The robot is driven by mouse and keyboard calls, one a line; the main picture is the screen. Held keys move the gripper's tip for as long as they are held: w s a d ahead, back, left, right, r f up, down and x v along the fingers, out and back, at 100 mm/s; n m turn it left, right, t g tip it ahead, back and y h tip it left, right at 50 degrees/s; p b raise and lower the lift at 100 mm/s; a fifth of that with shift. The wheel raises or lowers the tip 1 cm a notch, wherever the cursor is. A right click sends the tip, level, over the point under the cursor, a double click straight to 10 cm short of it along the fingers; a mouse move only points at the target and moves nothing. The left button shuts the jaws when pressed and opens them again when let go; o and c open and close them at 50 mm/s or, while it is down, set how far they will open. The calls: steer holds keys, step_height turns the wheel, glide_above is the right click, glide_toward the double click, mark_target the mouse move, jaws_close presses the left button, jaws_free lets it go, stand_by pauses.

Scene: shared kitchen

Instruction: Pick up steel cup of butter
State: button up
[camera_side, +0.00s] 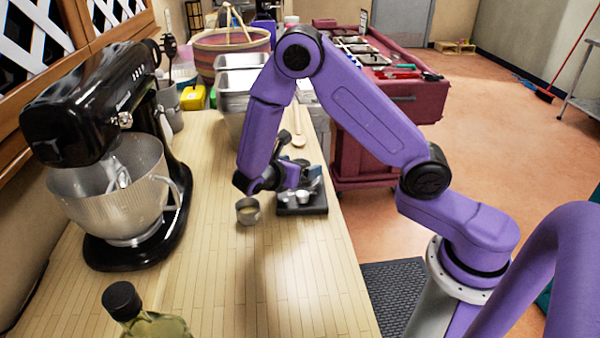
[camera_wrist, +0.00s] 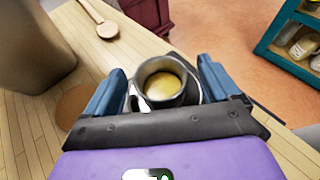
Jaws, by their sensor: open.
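A grey steel cup (camera_wrist: 142,78) with yellow butter inside stands upright in the wrist view, over a shiny metal surface. My gripper (camera_wrist: 165,85) is open, with one blue finger on each side of the cup in that view. I see a gap between the cup and each finger, and I cannot tell the exact height of the fingertips. In the side view my gripper (camera_side: 305,178) is low over a small black scale-like stand (camera_side: 302,209) with shiny metal pieces on it. The arm and fingers partly hide what is there.
A black stand mixer (camera_side: 100,110) with a steel bowl is at left, an oil bottle (camera_side: 140,318) in front. Steel bins (camera_side: 232,100) and a wooden spoon (camera_wrist: 106,27) lie beyond.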

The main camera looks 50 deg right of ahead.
steer(key=shift+x, duration=1.35)
steer(key=c, duration=1.2)
steer(key=shift+r, duration=0.1)
